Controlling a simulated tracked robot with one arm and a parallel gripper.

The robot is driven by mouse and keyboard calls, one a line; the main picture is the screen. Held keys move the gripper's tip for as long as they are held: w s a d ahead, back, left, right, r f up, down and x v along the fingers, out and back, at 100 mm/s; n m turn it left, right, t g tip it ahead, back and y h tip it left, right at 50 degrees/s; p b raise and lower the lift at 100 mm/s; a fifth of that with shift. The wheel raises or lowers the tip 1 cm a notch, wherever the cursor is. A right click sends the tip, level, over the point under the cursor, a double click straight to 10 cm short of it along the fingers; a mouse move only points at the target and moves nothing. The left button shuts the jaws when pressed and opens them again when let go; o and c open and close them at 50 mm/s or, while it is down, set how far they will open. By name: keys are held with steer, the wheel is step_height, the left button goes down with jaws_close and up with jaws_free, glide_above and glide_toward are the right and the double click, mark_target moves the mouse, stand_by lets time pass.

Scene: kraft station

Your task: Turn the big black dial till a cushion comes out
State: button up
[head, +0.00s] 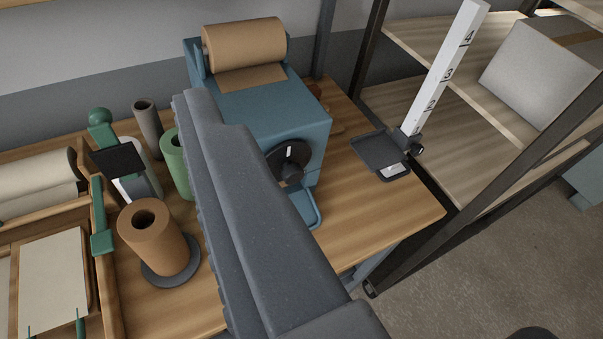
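The big black dial (289,161) is on the front face of a blue machine (270,115) on the wooden bench. It is round, with a raised hub and a small white mark near its top. A roll of brown kraft paper (244,44) sits on top of the machine. A blue tray-like lip (308,208) juts out below the dial. No cushion shows there. My gripper (203,112) is a long dark grey shape across the middle, left of the dial in the picture. It covers part of the machine's left side. Whether its fingers are apart is unclear.
A brown roll (155,240) stands on a grey disc, near a green roll (177,162) and a green-topped dispenser (120,160). A dark tray (381,152) with a numbered white post (447,70) is at right, before a shelf rack (480,100). The bench's front right is clear.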

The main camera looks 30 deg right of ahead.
steer(key=w+d+f+n+t+h+b, duration=0.25)
steer(key=w+d+f+n, duration=0.25)
steer(key=d+n, duration=0.25)
steer(key=w+d+f+n+t+h+b, duration=0.2)
steer(key=w+d+f+n+b, duration=0.1)
steer(key=w+d+f+n, duration=0.4)
steer(key=d+f+n+y+b, duration=0.3)
steer(key=d+f+n, duration=0.2)
steer(key=f+n, duration=0.4)
steer(key=n+g+y+b, duration=0.2)
steer(key=n+y+b, duration=0.2)
steer(key=n+y, duration=0.1)
glide_toward(296, 179)
steer(key=shift+h, duration=0.25)
steer(key=w, duration=0.2)
steer(key=w+a, duration=0.1)
steer(key=w, duration=0.4)
steer(key=shift+w+a, duration=0.25)
steer(key=shift+w, duration=0.8)
